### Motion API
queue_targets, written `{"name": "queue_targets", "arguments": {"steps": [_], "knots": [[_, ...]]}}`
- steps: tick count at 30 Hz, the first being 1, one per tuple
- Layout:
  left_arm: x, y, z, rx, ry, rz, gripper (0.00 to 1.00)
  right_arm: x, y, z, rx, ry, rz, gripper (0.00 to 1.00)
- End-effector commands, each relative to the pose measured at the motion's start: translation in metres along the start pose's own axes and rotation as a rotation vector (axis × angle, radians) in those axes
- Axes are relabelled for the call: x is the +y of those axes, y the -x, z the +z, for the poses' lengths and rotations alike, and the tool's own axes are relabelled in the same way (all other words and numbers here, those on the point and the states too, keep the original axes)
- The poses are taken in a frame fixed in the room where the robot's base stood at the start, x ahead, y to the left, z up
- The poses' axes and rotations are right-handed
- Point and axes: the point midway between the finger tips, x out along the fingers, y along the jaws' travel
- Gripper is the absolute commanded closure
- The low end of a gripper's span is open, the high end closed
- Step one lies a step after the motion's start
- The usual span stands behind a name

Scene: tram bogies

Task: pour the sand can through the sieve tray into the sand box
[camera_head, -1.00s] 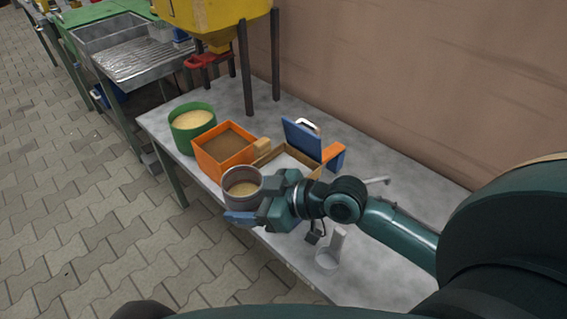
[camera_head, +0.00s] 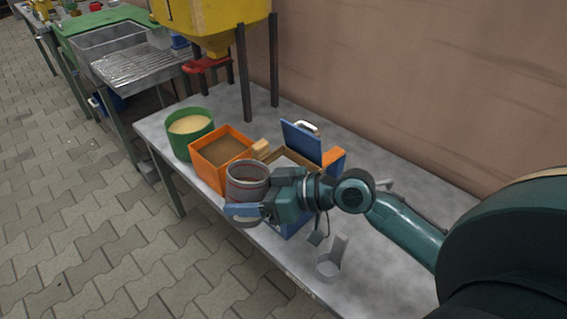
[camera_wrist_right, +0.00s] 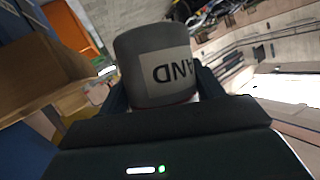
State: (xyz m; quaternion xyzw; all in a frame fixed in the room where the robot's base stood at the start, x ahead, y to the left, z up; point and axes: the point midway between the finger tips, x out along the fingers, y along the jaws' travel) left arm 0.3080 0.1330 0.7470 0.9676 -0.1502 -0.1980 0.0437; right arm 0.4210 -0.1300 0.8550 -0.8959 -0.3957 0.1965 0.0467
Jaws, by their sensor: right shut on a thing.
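My right gripper (camera_head: 262,198) is shut on the grey sand can (camera_head: 246,192), holding it near the table's front edge. The can looks roughly upright, and its inside now looks grey-red. Its label shows upside down in the right wrist view (camera_wrist_right: 165,72). Behind the gripper, a tan-framed tray (camera_head: 275,157), seemingly the sieve tray, sits on the blue sand box (camera_head: 292,228). My gripper and arm hide much of both. The box's blue lid (camera_head: 300,140) stands open with a white handle. My left gripper is not in view.
An orange box of brown material (camera_head: 203,163) stands left of the can, with a green tub of pale sand (camera_head: 180,147) beyond it. A yellow hopper (camera_head: 205,22) stands behind on dark legs. A grey scoop (camera_head: 329,268) lies at front right. The table (camera_head: 400,262) is clear further right.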

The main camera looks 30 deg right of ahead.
Motion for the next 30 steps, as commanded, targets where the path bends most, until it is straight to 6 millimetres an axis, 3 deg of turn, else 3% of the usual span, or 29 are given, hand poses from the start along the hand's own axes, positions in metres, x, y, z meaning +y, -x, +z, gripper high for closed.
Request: {"name": "queue_targets", "arguments": {"steps": [6, 15, 21, 30], "knots": [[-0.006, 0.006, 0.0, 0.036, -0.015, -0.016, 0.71, 0.006, 0.002, -0.001, 0.029, -0.096, -0.04, 0.58], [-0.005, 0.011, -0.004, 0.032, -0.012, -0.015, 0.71, 0.011, 0.012, -0.022, 0.069, -0.229, -0.096, 0.58], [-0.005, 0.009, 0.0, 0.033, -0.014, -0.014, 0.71, 0.017, 0.015, -0.026, 0.092, -0.313, -0.13, 0.58], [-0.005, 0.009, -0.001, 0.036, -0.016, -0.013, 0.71, 0.017, 0.016, -0.026, 0.095, -0.327, -0.138, 0.58]]}}
